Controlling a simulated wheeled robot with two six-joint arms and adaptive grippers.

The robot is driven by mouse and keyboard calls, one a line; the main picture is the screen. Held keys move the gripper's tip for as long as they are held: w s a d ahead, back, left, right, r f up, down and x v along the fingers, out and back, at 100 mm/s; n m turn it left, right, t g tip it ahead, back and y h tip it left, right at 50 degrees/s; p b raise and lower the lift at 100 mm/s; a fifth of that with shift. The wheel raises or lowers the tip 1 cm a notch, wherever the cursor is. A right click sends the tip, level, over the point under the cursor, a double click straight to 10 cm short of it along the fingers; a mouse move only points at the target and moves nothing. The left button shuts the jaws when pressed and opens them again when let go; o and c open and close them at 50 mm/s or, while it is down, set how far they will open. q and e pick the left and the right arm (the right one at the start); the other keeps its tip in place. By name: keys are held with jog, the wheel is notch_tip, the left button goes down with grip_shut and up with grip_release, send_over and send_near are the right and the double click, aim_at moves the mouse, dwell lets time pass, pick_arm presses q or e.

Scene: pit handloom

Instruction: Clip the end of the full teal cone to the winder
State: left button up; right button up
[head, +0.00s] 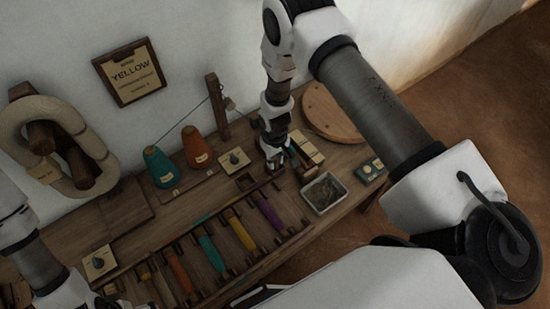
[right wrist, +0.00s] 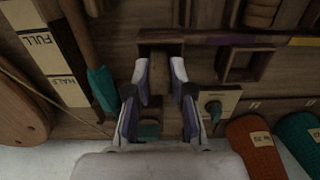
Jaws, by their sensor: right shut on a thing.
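The teal cone (head: 160,167) stands upright beside the orange cone at the back of the bench. A thin thread runs from it up to a wooden post (head: 217,108). My right gripper (head: 275,168) is low over the bench, right of the cones. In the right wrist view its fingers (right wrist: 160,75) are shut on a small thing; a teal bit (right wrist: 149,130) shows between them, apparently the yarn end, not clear. A wooden rod with a teal wound part (right wrist: 103,88) stands beside the fingers, perhaps the winder. My left gripper is outside the head view.
The orange cone (head: 196,147) is next to the teal one. A rack of coloured bobbins (head: 211,252) fills the front. A metal tray (head: 323,193) and a round wooden board (head: 333,113) lie to the right. A small card with a knob (head: 234,159) lies close left of my gripper.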

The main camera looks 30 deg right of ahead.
jog(key=o, duration=0.9)
jog(key=o, duration=0.3)
jog(key=shift+o, duration=0.2)
notch_tip(320, 180, up, 8)
jog(key=p, duration=0.5)
jog(key=shift+r+p, duration=0.1)
jog(key=shift+p, duration=0.25)
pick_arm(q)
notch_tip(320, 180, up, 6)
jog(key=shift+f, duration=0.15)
